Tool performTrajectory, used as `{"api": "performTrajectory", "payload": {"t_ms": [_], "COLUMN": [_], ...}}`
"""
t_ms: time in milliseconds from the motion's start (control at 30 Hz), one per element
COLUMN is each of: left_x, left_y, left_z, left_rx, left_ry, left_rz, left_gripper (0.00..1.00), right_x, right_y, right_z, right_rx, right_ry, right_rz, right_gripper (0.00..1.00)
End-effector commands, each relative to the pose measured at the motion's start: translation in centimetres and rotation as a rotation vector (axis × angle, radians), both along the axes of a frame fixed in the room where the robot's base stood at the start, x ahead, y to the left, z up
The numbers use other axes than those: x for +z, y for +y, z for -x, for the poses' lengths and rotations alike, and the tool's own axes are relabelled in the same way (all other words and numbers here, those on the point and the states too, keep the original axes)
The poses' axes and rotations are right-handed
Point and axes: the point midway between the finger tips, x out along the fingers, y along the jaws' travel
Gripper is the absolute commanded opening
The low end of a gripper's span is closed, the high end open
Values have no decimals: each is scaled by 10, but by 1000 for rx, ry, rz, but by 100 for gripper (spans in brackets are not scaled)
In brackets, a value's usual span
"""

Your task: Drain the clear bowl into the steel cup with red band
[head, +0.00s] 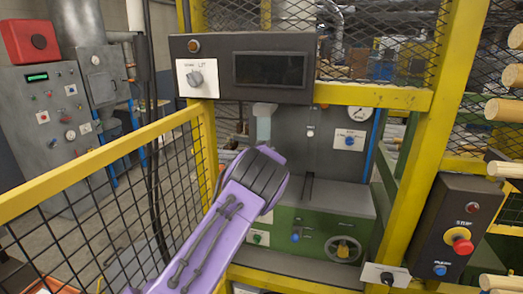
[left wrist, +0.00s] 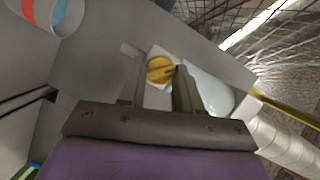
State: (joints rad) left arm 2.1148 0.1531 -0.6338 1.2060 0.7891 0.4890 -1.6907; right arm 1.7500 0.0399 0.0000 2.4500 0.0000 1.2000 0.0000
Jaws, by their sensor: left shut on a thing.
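My left arm comes up purple in the head view, with the dark left gripper (head: 262,176) in front of the machine; its fingertips are hidden there. In the left wrist view the two fingers of the left gripper (left wrist: 160,75) stand apart. A pale, glassy, rounded thing, seemingly the clear bowl (left wrist: 212,92), sits against the right finger and is partly covered by it. Its contents cannot be made out. A round thing with red and blue parts (left wrist: 45,14) is cut off at the top left; I cannot tell whether it is the steel cup. My right gripper is not in view.
A machine with a dark display box (head: 270,68) and green base (head: 300,235) stands ahead. A yellow mesh guard (head: 110,150) is at left, a yellow post (head: 420,130) at right with a stop-button box (head: 458,228). A yellow knob (left wrist: 160,69) shows beyond the fingers.

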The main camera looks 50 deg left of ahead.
Motion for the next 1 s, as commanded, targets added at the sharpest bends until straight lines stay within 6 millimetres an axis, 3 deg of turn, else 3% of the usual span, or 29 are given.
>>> {"api": "performTrajectory", "payload": {"t_ms": [233, 267, 333, 667, 833, 1000], "left_x": [-2, -2, -2, -1, -1, 4], "left_y": [0, 0, 0, -2, -21, -53], "left_z": [1, 1, 1, 1, 15, 39], "left_rx": [1, 1, 1, 0, -1, -2], "left_ry": [1, 1, 1, 1, 0, -1], "left_rz": [3, 3, 3, 0, -1, 0], "left_gripper": [3, 37, 59, 59, 59, 59], "right_x": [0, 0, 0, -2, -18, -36], "right_y": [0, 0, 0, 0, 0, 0], "right_z": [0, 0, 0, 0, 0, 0], "right_rx": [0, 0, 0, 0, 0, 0], "right_ry": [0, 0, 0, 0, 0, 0], "right_rz": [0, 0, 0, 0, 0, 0], "right_gripper": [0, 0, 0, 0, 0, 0]}}
